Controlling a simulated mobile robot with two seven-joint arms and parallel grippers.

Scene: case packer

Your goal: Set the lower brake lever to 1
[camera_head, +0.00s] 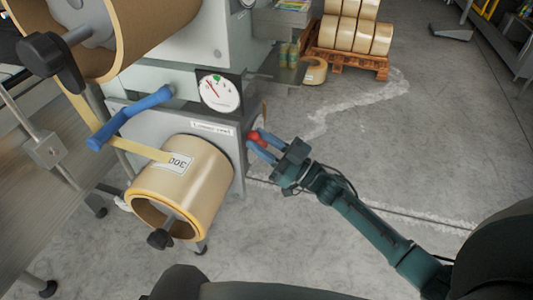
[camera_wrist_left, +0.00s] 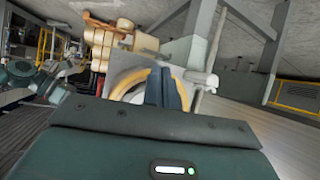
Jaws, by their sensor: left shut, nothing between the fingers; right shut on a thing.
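A red knob (camera_head: 256,138) shows at the right side of the grey machine panel, beside the lower tape roll. I take it for the lower brake lever's knob; the rest of the lever is hidden. My right gripper (camera_head: 257,142) comes from the right with its blue fingers shut on this red knob. A round white gauge (camera_head: 218,93) with a green mark and a red needle is above it; its numbers are too small to read. My left gripper (camera_wrist_left: 166,88) shows in the left wrist view with its fingers together and empty. I cannot make it out in the head view.
The lower tape roll (camera_head: 200,180) hangs on a spindle left of the right gripper. A blue bar (camera_head: 130,117) sticks out above it. An upper roll (camera_head: 155,25) is at top left. A pallet (camera_head: 345,62) with tape rolls stands behind. The floor at right is clear.

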